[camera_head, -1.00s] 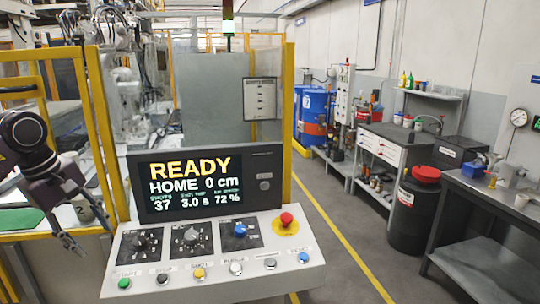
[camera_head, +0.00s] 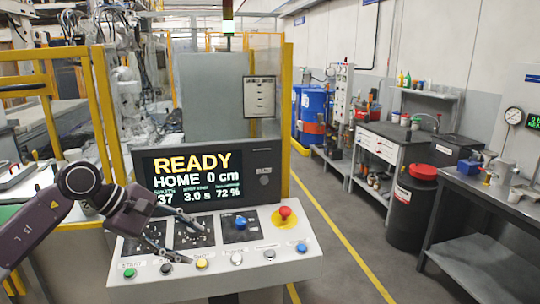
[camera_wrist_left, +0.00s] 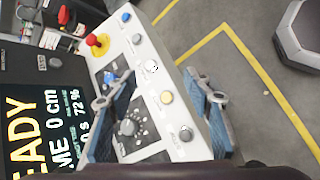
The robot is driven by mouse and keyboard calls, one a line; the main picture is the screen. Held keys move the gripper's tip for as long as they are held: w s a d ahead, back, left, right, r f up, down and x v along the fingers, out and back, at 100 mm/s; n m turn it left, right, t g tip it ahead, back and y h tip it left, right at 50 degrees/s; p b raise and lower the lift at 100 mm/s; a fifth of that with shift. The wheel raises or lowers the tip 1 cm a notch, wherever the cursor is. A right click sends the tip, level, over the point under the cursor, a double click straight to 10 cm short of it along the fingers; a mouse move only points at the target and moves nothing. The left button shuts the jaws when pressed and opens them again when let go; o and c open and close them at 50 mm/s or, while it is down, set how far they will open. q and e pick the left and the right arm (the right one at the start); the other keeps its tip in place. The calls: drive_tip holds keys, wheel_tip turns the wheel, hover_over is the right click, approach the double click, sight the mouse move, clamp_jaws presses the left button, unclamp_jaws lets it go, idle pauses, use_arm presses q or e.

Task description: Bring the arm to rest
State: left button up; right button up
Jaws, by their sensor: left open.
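My left gripper (camera_head: 197,244) has its arm coming in from the left and hangs over the left part of the control panel (camera_head: 225,285). Its two fingers are apart with nothing between them; I cannot tell whether they touch the panel. The display (camera_head: 192,175) reads READY, HOME 0 cm. My right gripper is not in view.
A red mushroom button (camera_head: 285,212) and a blue knob (camera_head: 240,223) stand up from the panel. Yellow fence posts (camera_head: 105,120) rise at left. A black bin (camera_head: 411,215) and workbench (camera_head: 490,190) stand at right. The floor between is clear.

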use_arm(q)
drive_tip(key=s+d+r+n+t+h, duration=0.2)
drive_tip(key=d+r+n+h, duration=0.25)
drive_tip(key=d, duration=0.45)
drive_tip(key=s+d+r+n+t+h, duration=0.1)
drive_tip(key=d+r+n+t+h, duration=0.15)
drive_tip(key=d+n+h, duration=0.5)
drive_tip(key=w+a+n+t+y, duration=0.2)
drive_tip(key=a+n+t+y, duration=0.4)
drive_tip(key=n+t, duration=0.65)
drive_tip(key=s+a+f+n+g+y, duration=0.25)
drive_tip(key=a+f+n+y, duration=0.55)
drive_tip(key=f+n+y, duration=0.8)
drive_tip(key=s+a+f+n+g+h, duration=0.2)
drive_tip(key=s+a+f+n+g, duration=0.25)
drive_tip(key=f+n, duration=0.35)
drive_tip(key=s+f+n+g, duration=0.45)
drive_tip(key=s+f, duration=0.25)
drive_tip(key=s, duration=0.6)
drive_tip(key=s+f+n+g, duration=0.4)
drive_tip(key=s+f+g, duration=0.3)
drive_tip(key=s, duration=0.6)
wheel_tip(320, 180, down, 27)
drive_tip(key=s, duration=0.2)
drive_tip(key=s+a+f+g, duration=0.1)
drive_tip(key=s+a+f, duration=0.1)
drive_tip(key=s+f, duration=1.4)
drive_tip(key=shift+s+a+m, duration=0.2)
drive_tip(key=shift+s+m, duration=0.2)
drive_tip(key=shift+s, duration=0.3)
